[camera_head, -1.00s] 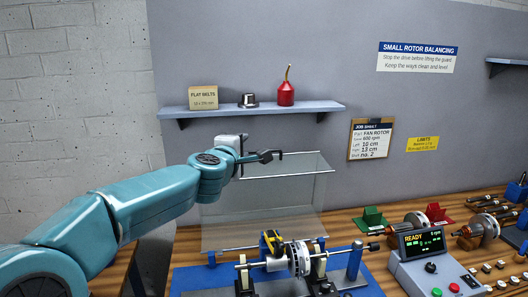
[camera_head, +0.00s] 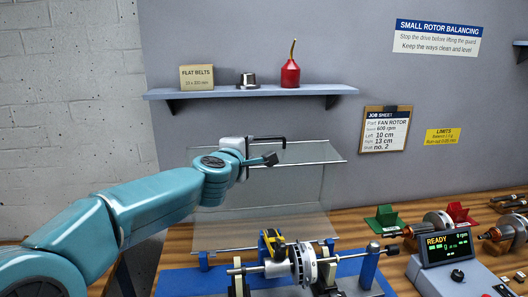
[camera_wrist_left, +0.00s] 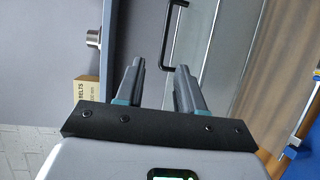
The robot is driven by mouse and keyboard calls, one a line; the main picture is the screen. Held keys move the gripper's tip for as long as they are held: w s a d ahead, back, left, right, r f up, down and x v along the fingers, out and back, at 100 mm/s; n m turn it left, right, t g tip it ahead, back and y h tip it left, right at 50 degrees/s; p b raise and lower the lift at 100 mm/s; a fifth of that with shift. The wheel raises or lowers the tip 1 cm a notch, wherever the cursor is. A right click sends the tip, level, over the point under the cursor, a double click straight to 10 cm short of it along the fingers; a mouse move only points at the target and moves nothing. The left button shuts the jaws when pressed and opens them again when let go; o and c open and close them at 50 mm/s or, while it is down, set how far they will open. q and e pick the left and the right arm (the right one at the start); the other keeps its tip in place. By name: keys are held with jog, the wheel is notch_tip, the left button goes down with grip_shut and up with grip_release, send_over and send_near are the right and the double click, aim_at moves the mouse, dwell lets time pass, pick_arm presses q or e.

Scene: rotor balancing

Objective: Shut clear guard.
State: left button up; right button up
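The clear guard (camera_head: 300,185) stands raised behind the rotor (camera_head: 303,262) in the head view, with a pale bar across its upper part. Its black handle (camera_head: 270,139) is at the top. In the left wrist view the handle (camera_wrist_left: 169,50) lies just beyond the fingertips, apart from them as far as I can tell. My left gripper (camera_head: 262,160) is at the guard's upper left. In the left wrist view my left gripper (camera_wrist_left: 160,66) has its two fingers spread with nothing between them. My right gripper is not in view.
A wall shelf (camera_head: 250,91) with a belt box (camera_head: 197,77) and a red oil can (camera_head: 290,73) is above the guard. A control box (camera_head: 450,275) reading READY stands right of the blue machine base (camera_head: 175,283). Shafts and rotors lie farther right.

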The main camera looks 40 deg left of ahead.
pick_arm(q)
jog(key=p, duration=0.4)
send_near(264, 139)
jog(key=x, duration=0.7)
jog(key=shift+w+a+r, duration=0.1)
jog(key=shift+w+a, duration=0.05)
jog(key=shift+w, duration=0.1)
jog(key=shift+w+a+p, duration=0.1)
jog(key=shift+w+p, duration=0.15)
jog(key=shift+p, duration=0.1)
jog(key=shift+w+a+f, duration=0.25)
jog(key=shift+w+f, duration=0.1)
jog(key=shift+w, duration=0.15)
jog(key=shift+s+r, duration=0.1)
jog(key=shift+c, duration=0.4)
jog(key=shift+d, duration=0.1)
grip_shut()
